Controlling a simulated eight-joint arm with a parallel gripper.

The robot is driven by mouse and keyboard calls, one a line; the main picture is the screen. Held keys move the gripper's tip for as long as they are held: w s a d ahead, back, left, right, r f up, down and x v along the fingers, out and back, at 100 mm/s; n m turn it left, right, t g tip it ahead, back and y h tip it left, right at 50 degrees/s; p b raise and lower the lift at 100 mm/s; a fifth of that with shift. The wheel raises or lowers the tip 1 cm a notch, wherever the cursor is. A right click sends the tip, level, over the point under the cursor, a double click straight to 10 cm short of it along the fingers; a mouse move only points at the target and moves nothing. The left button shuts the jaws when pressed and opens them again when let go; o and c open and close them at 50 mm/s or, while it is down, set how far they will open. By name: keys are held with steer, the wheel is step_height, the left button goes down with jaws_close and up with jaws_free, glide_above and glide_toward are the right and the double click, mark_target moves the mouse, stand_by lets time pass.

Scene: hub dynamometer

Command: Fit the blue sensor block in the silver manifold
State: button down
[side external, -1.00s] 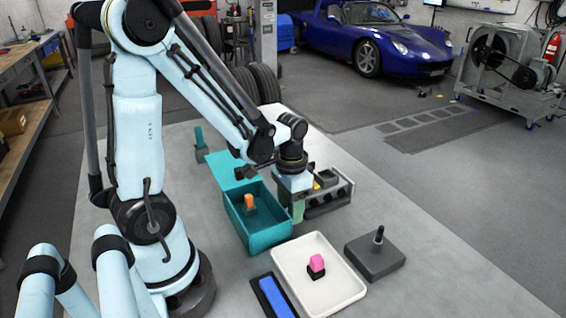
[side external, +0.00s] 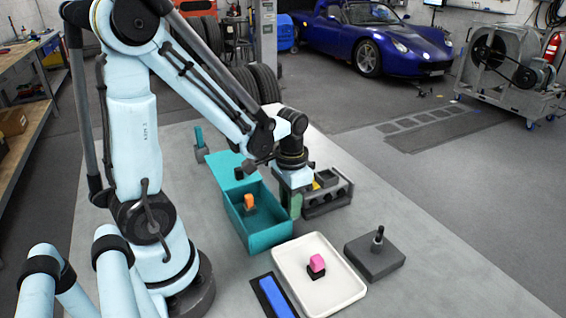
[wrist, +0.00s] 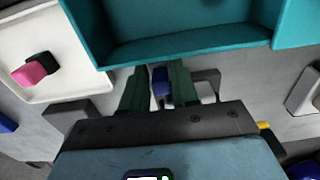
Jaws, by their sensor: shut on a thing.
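My gripper (wrist: 159,92) has green fingers, closed around a small blue sensor block (wrist: 160,80) in the wrist view. In the side external view my gripper (side external: 295,206) hangs at the near left end of the silver manifold (side external: 328,202), close to the teal box. The block is hidden there by the fingers. Part of a grey frame, probably the manifold, shows beyond the fingers in the wrist view. I cannot tell whether the block touches the manifold.
An open teal box (side external: 256,240) with an orange-topped piece (side external: 249,201) stands just left of my gripper. A white tray (side external: 345,293) holds a pink-topped piece (side external: 317,263). A dark block with a post (side external: 375,257) and a blue bar (side external: 277,298) lie nearby. The right tabletop is clear.

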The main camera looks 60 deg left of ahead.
steer(key=shift+r, duration=0.45)
step_height(320, 180, up, 2)
steer(key=s+d+r, duration=0.3)
steer(key=d+r, duration=0.4)
steer(key=d, duration=0.4)
steer(key=w+a+r, duration=0.3)
steer(key=w+r, duration=0.3)
steer(key=w, duration=0.5)
steer(key=w+a+f, duration=0.1)
steer(key=a+f, duration=0.1)
steer(key=a, duration=0.1)
steer(key=w+a+f, duration=0.1)
steer(key=a+f, duration=0.1)
steer(key=a, duration=0.2)
steer(key=w+a+f, duration=0.1)
steer(key=a+f, duration=0.1)
steer(key=a, duration=0.1)
steer(key=shift+a+f, duration=0.15)
steer(key=shift+a, duration=0.25)
steer(key=shift+a+f, duration=0.15)
steer(key=shift+f, duration=1.95)
steer(key=shift+f, duration=0.1)
